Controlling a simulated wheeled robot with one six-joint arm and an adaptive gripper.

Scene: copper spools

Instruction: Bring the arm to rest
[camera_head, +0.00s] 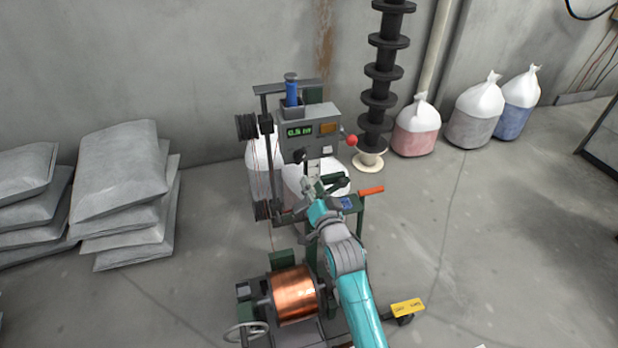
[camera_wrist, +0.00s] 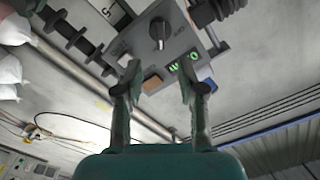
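My arm reaches up from the bottom of the head view. My gripper (camera_head: 313,188) is in front of the machine, just below its grey control box (camera_head: 309,131). In the wrist view my gripper (camera_wrist: 158,82) has its two fingers apart with nothing held between them. Beyond the fingertips the control box (camera_wrist: 178,50) appears tilted, with a dark knob (camera_wrist: 157,33), a lit green display (camera_wrist: 186,66) and an orange button (camera_wrist: 152,83). I cannot tell whether the fingers touch the box.
A copper spool (camera_head: 294,294) sits in the machine below, left of my arm. An orange handle (camera_head: 370,190) and a red ball knob (camera_head: 351,140) stick out near my gripper. Grey sacks (camera_head: 120,185) are stacked at left.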

